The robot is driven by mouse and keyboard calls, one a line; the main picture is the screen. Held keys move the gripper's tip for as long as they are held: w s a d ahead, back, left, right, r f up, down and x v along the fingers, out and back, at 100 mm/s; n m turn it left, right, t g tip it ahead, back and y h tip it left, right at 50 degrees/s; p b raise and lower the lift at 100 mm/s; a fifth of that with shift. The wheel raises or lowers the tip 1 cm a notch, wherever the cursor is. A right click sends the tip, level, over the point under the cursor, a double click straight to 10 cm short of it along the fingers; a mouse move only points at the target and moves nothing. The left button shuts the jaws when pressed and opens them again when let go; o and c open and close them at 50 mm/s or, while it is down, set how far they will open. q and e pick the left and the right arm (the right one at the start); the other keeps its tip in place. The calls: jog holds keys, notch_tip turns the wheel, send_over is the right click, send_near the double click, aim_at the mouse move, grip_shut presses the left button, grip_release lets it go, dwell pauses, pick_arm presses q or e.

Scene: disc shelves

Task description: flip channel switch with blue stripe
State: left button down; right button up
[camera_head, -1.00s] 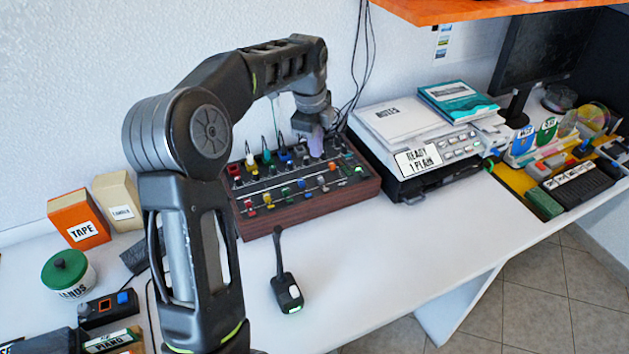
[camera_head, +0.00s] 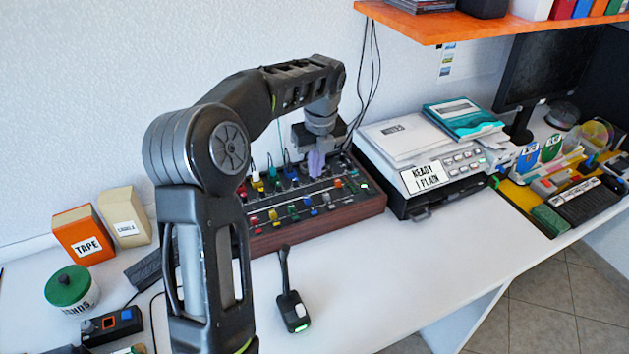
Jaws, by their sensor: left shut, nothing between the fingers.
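The mixer panel (camera_head: 318,219) is a dark box with wooden sides and several coloured knobs and switches, standing against the wall. My left arm comes in from the left and reaches over it. My left gripper (camera_head: 316,165) points down over the back half of the panel, shut and empty, its purple-grey fingers close to the switches. I cannot tell whether it touches one. A blue switch (camera_head: 290,171) stands just left of the fingers. The stripe markings are too small to tell apart, and the gripper hides part of the panel. My right gripper is not in view.
A printer-like device (camera_head: 425,165) with papers and a teal book stands right of the panel. A small black device (camera_head: 292,312) lies in front. The orange tape box (camera_head: 84,236) and green-lidded jar (camera_head: 72,289) are at left. An orange shelf (camera_head: 480,22) hangs above right.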

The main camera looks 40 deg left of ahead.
aim_at(312, 208)
pick_arm(q)
jog(key=f, duration=0.4)
jog(key=a+f+p, duration=0.1)
jog(key=f, duration=0.8)
jog(key=shift+w+a+f, duration=0.15)
jog(key=shift+w+a, duration=0.2)
jog(key=shift+w, duration=0.05)
jog(key=shift+p, duration=0.35)
